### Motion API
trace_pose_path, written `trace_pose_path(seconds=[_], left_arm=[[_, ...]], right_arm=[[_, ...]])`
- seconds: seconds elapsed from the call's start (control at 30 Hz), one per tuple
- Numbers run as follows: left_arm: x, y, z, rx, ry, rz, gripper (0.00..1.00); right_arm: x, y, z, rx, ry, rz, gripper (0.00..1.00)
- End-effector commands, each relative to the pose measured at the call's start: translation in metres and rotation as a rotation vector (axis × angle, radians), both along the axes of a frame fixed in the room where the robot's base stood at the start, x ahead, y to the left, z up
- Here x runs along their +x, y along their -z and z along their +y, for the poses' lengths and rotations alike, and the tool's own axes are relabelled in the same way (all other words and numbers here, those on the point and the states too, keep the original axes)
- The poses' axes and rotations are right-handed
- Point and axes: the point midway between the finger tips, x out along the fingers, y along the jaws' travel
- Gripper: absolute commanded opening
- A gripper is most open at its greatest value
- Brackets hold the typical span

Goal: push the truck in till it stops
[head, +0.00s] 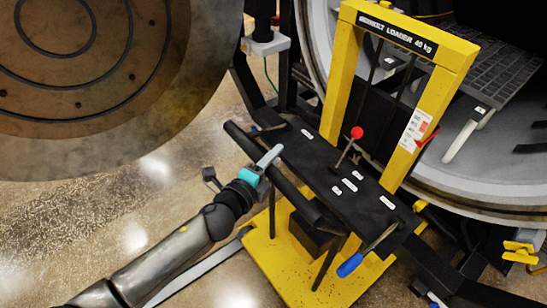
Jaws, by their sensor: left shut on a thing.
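The truck is a yellow loader with an upright frame (340,75), a black deck (310,150) and a yellow base plate (285,270). It stands in front of the round furnace opening (312,45). A black push bar (299,198) runs along its near side. My left gripper (268,162) is shut on this bar, left of its middle. The fingers partly hide the bar. Whether the truck touches the furnace cannot be told. My right gripper is not in view.
A red-knobbed lever (356,133) and a blue-handled lever (350,265) stick out from the deck. The large round furnace door (110,130) hangs open at upper left. Yellow clamps (520,253) sit at lower right. Speckled floor (110,215) is clear at left.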

Motion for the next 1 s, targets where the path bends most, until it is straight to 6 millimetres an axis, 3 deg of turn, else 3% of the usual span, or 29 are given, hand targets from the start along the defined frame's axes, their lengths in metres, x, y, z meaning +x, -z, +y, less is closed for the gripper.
trace_pose_path(seconds=[0.6,1.0], left_arm=[[0.000,0.000,0.000,0.000,0.000,0.000,0.00],[0.008,-0.001,-0.012,-0.003,0.002,-0.002,0.00]], right_arm=[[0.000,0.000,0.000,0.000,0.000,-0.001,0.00],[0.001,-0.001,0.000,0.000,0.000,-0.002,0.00]])
